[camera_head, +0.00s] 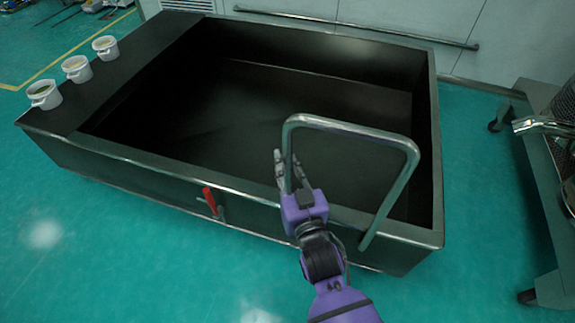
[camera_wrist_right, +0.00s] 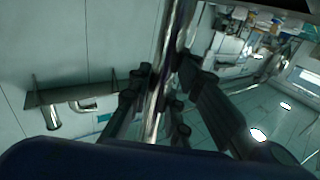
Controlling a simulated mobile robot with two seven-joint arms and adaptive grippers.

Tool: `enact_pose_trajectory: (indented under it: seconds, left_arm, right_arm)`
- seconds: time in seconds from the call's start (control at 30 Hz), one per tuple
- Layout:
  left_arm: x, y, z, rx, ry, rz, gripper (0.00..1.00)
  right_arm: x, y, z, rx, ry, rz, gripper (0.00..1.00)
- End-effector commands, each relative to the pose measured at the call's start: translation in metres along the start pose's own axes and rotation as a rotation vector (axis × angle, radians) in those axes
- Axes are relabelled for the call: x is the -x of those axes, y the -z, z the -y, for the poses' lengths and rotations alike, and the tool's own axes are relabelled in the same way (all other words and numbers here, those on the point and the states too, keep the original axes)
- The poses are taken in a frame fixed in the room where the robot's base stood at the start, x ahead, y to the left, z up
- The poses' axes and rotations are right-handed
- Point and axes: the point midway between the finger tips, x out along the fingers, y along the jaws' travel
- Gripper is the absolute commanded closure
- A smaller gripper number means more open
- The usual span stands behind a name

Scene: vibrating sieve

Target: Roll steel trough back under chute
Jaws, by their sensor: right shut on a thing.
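The dark steel trough (camera_head: 158,157) fills the middle of the head view, with a deep open basin and a flat ledge at its left end. A steel push handle (camera_head: 350,128) rises from its near right side as an upturned U. My right gripper (camera_head: 286,172) is shut on the left upright of this handle. In the right wrist view the handle's bar (camera_wrist_right: 163,85) runs between the fingers. My left gripper does not show. The chute cannot be made out.
Three white buckets (camera_head: 76,69) stand on the trough's left ledge. A red-handled valve (camera_head: 210,201) sticks out of the near side. A wheeled cart (camera_head: 550,190) stands close on the right. A wall with a rail (camera_head: 360,27) runs behind. Green floor is clear in front.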

Motion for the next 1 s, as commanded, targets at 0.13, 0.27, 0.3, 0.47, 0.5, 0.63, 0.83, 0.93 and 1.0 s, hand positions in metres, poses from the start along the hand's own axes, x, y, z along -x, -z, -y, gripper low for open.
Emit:
enact_pose_trajectory:
  seconds: [0.13,0.27,0.3,0.47,0.5,0.63,0.83,0.93,1.0]
  left_arm:
    - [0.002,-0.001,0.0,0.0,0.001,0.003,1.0]
    - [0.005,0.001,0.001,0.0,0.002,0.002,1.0]
    - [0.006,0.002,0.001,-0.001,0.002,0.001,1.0]
    - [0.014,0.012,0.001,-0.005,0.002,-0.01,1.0]
    - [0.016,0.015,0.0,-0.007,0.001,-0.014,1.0]
    - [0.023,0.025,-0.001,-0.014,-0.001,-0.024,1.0]
    - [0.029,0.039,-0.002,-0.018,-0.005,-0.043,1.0]
    - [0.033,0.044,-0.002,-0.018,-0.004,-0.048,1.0]
    - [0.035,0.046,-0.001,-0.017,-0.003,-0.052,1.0]
  right_arm:
    - [0.001,0.0,-0.001,0.001,0.0,0.0,1.0]
    - [0.006,0.0,-0.009,0.002,-0.001,0.001,1.0]
    - [0.009,0.0,-0.013,0.003,-0.002,0.002,1.0]
    - [0.025,0.001,-0.039,0.008,-0.006,0.003,1.0]
    - [0.03,0.001,-0.047,0.009,-0.007,0.005,1.0]
    - [0.049,0.003,-0.075,0.009,-0.006,0.003,1.0]
    - [0.08,0.002,-0.122,0.01,-0.006,0.005,1.0]
    - [0.095,0.003,-0.144,0.01,-0.005,0.004,1.0]
    - [0.105,0.003,-0.161,0.01,-0.004,0.003,1.0]
